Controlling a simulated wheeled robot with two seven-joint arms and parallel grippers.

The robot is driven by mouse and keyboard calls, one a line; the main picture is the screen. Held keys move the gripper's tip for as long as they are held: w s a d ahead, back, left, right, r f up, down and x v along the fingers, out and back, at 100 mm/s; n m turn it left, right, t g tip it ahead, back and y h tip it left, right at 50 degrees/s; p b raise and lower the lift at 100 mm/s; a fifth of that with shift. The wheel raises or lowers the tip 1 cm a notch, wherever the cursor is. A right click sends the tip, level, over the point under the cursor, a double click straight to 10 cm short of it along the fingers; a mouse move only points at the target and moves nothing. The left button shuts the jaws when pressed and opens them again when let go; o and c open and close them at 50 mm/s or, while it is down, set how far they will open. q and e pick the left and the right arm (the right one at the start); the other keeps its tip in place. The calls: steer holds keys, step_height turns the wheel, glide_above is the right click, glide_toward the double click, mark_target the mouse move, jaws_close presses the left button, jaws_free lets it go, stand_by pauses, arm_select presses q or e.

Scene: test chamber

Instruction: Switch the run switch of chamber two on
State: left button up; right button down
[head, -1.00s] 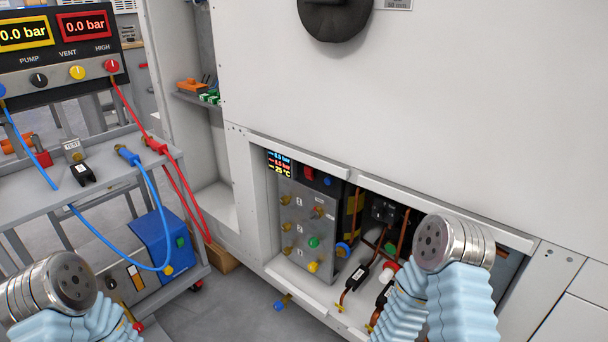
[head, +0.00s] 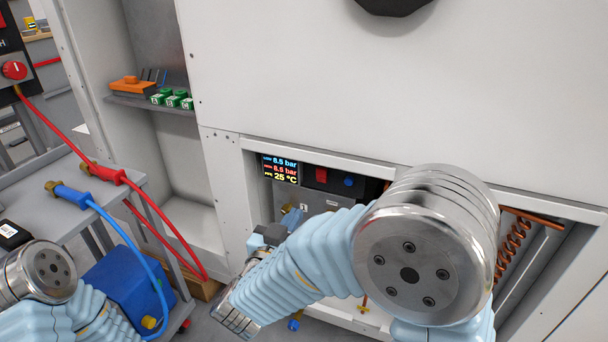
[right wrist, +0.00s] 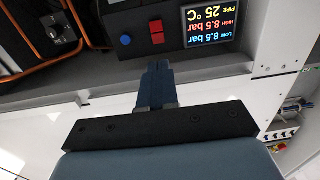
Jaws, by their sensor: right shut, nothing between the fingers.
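The red rocker switch (head: 321,176) sits in a dark panel inside the open bay, right of a lit display (head: 281,169) reading 8.5 bar, 8.5 bar and 25 °C. A blue button (head: 347,182) is right of it. In the right wrist view, upside down, the switch (right wrist: 157,33) lies just beyond the fingertips. Its position, on or off, I cannot tell. My right gripper (head: 291,217) is shut and empty, below the switch in the head view; its closed fingers (right wrist: 157,72) point at the panel, apparently apart from it. My left gripper is out of view.
The bay's upper edge (head: 330,160) runs above the panel. Copper coils (head: 515,245) are at right. A cart (head: 130,185) with red and blue hoses stands at left. A shelf (head: 150,101) holds an orange tool and green blocks.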

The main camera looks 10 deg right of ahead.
mark_target(321, 173)
steer(key=shift+s+a+r+m+h, duration=0.1)
steer(key=shift+s+r+m+h, duration=0.15)
steer(key=shift+r+h, duration=0.2)
steer(key=shift+w+y, duration=0.1)
steer(key=shift+y, duration=0.15)
steer(key=x, duration=1.4)
